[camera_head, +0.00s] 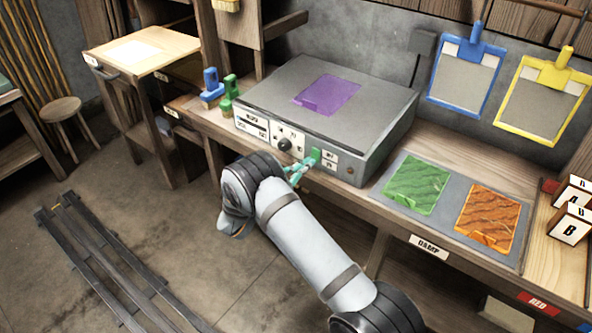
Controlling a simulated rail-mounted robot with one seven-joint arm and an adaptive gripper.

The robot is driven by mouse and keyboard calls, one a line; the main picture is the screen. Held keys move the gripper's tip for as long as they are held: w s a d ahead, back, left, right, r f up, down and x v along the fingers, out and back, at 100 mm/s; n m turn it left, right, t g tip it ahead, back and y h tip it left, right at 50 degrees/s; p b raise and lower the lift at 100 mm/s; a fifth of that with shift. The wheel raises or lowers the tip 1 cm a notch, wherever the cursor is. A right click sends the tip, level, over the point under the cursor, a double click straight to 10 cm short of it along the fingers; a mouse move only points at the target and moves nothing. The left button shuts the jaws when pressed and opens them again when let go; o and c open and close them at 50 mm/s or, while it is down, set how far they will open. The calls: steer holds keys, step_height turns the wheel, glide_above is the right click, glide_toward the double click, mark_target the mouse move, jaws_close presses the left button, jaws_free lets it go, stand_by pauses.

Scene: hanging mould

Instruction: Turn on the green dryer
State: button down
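A grey box-shaped machine (385,108), which looks like the dryer, stands on the wooden bench with a purple sheet (326,94) on its top. Its front panel has a black round knob (284,145), small labels and a green switch (315,155) right of the knob. My gripper (299,170), with teal fingers, is at the front panel just below and left of the green switch. I cannot tell whether it touches the switch, or whether its fingers are open or shut. My wrist hides part of the bench front.
A green sheet (418,185) and an orange sheet (488,216) lie on a grey mat on the right bench. Blue (463,75) and yellow (541,98) clipped frames hang on the wall. Blue (211,84) and green (229,92) clips stand left of the machine.

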steer(key=shift+x, duration=0.75)
steer(key=b, duration=0.3)
steer(key=shift+w+d+f, duration=0.3)
steer(key=shift+w+f, duration=0.05)
steer(key=shift+d, duration=0.1)
steer(key=f+b+v, duration=0.2)
steer(key=f+v, duration=0.1)
steer(key=v, duration=1.1)
steer(key=shift+a+f+b, duration=0.2)
steer(key=shift+a+b, duration=0.1)
steer(key=shift+a, duration=0.1)
steer(key=shift+s, duration=0.15)
